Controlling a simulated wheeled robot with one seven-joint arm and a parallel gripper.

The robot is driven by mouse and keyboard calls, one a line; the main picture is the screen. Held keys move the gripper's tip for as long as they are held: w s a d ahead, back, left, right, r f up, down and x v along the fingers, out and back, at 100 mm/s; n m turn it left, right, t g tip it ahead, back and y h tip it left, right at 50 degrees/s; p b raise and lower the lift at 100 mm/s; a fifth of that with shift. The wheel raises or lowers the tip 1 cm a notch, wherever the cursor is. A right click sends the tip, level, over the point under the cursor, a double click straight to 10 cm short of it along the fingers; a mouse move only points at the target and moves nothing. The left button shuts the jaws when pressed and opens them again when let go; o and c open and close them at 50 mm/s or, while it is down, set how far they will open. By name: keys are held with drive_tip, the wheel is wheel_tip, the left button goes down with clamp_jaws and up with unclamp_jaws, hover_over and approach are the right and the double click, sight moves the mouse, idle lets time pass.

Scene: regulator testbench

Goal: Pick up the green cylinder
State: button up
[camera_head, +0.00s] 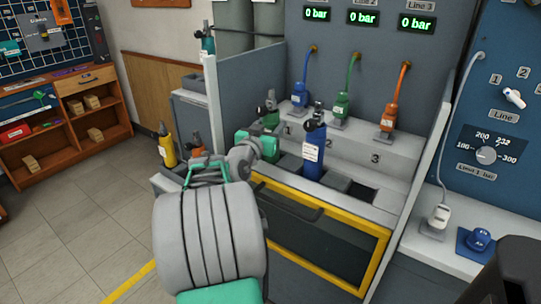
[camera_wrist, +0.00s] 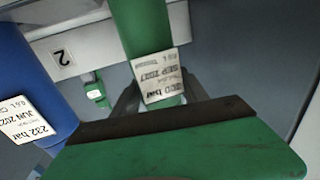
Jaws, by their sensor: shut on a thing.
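The green cylinder (camera_head: 271,119) stands upright, with a dark valve on top, near the number 1 at the left of the bench in the head view. In the wrist view the green cylinder (camera_wrist: 142,25) carries a white label dated SEP 2027. My gripper (camera_wrist: 161,95) is shut on it, with dark fingers on either side near the label. In the head view my gripper (camera_head: 266,146) reaches the cylinder from the left, and its lower part is hidden. I cannot tell whether its base touches the bench.
A blue cylinder (camera_head: 314,146) stands close to the right, near number 2; it also shows in the wrist view (camera_wrist: 30,75). Blue, green and orange hose connectors (camera_head: 341,106) rest on the ledge behind. A partition (camera_head: 262,87) is at left. A yellow cylinder (camera_head: 166,146) stands farther left.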

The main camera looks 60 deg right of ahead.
clamp_jaws()
wheel_tip(320, 180, up, 18)
drive_tip(key=r+p, duration=0.1)
drive_tip(key=p, duration=0.2)
hover_over(271, 89)
drive_tip(key=shift+f, duration=0.25)
